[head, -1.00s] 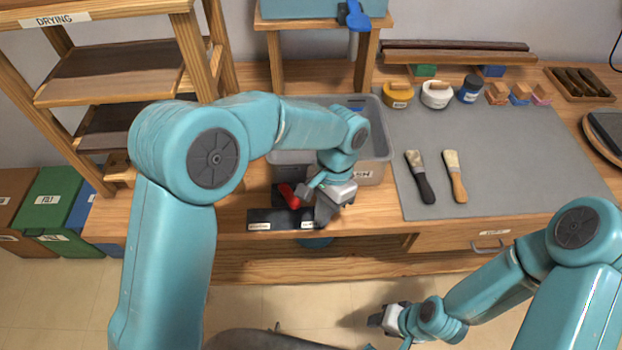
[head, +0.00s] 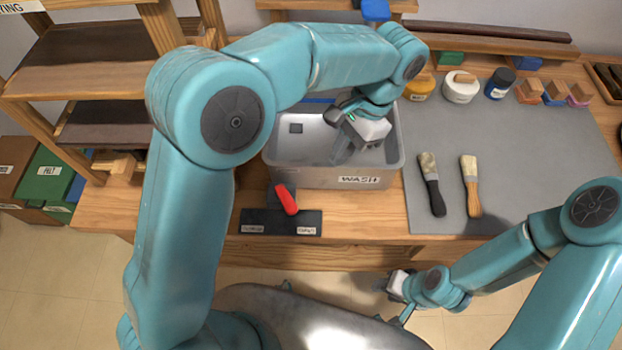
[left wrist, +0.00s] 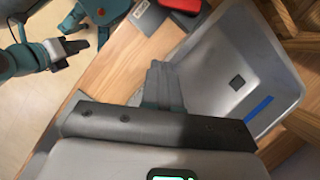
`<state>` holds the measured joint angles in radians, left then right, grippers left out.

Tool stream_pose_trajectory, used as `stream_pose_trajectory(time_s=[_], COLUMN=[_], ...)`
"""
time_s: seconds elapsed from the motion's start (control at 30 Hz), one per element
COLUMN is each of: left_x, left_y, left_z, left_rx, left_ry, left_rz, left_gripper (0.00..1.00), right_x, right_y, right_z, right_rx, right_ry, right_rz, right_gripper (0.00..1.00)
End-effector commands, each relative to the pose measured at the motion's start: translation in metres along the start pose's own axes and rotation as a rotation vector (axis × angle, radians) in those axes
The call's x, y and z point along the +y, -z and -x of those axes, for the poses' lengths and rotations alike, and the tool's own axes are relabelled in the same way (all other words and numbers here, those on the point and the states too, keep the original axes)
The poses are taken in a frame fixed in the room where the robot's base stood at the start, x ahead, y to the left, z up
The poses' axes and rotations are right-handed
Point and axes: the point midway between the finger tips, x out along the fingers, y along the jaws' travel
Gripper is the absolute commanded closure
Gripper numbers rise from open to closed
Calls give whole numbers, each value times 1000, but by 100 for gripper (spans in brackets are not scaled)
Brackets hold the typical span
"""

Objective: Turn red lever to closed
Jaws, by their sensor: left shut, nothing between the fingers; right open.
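The red lever (head: 286,199) sits on a dark plate (head: 281,219) at the table's front edge. Its free end points toward the front and slightly right, nearer the right label than the left one. The label words are too small to read surely. The lever also shows at the top of the left wrist view (left wrist: 183,5). My left gripper (head: 340,156) is shut and empty, over the grey wash basin, behind and right of the lever and apart from it. My right gripper (head: 391,284) is open and empty, low in front of the table.
The grey basin (head: 335,176) marked WASH stands just behind the lever plate. Two brushes (head: 431,184) lie on the grey mat (head: 520,170) to the right. Jars (head: 461,87) stand behind them. A wooden drying rack (head: 85,72) is at the left.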

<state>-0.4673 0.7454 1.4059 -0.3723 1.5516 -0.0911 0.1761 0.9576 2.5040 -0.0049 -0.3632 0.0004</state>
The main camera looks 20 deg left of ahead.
Motion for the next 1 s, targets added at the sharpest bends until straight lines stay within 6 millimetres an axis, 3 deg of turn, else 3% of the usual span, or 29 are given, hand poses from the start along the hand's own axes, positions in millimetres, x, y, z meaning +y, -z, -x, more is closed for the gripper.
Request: stream_pose_trajectory(time_s=[0.57, 0.77, 1.0], left_x=[6, 5, 4], left_y=[-5, -5, -4], left_z=[-3, -32, -84], left_rx=[-3, -7, -7], left_ry=[3, 1, 1], left_rz=[-1, -1, -1], left_gripper=[100, 100, 100], right_x=[0, 1, 1], right_y=[0, 0, 0], right_z=[0, -2, -2], right_rx=[-1, -1, -1], right_ry=[0, 0, 0], right_rz=[0, 0, 0], right_gripper=[57, 57, 57])
